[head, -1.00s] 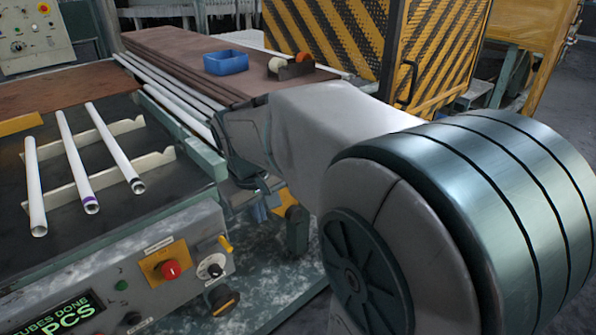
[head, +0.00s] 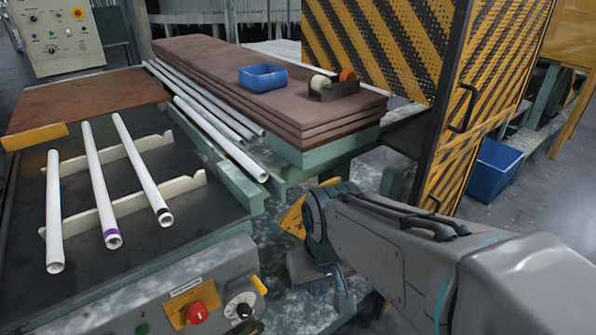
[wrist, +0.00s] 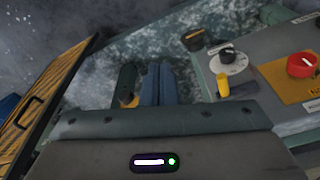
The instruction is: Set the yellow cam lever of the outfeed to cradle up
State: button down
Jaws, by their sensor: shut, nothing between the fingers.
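The yellow cam lever (head: 259,285) sticks up at the right end of the grey control panel (head: 165,300), beside a black knob on a white dial (head: 240,307). In the wrist view the lever (wrist: 223,86) is to the right of my fingers, clearly apart from them. My gripper (head: 344,300) points down, right of the panel, and touches nothing I can make out. Its fingers (wrist: 159,84) are together and empty. Two pale notched cradle rails (head: 130,200) carry three white tubes (head: 100,195). Whether the rails are raised is unclear.
A red button on a yellow plate (head: 197,312) is left of the dial. More tubes (head: 215,125) lie beside stacked brown boards (head: 300,110) with a blue bin (head: 262,77). A striped yellow-black guard (head: 400,50) stands behind my arm. A blue crate (head: 493,165) is at right.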

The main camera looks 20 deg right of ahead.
jog(key=w+d+r+n+g+y+p, duration=0.1)
jog(key=w+d+r+p, duration=0.25)
jog(key=w, duration=0.45)
jog(key=w+d+r+n+g+p, duration=0.1)
jog(key=w+d+r+p, duration=0.15)
jog(key=w+d, duration=0.35)
jog(key=w+d+r+n+g+y+p, duration=0.15)
jog(key=w+d+p, duration=0.25)
jog(key=w, duration=0.5)
jog(key=w+d+f+y+p, duration=0.1)
jog(key=w+d+f+p, duration=0.3)
jog(key=d, duration=0.5)
jog(key=s+a+f+p, duration=0.1)
jog(key=a+f, duration=0.6)
jog(key=f, duration=0.2)
jog(key=shift+s+n+t, duration=0.1)
jog(key=shift+n+t, duration=0.15)
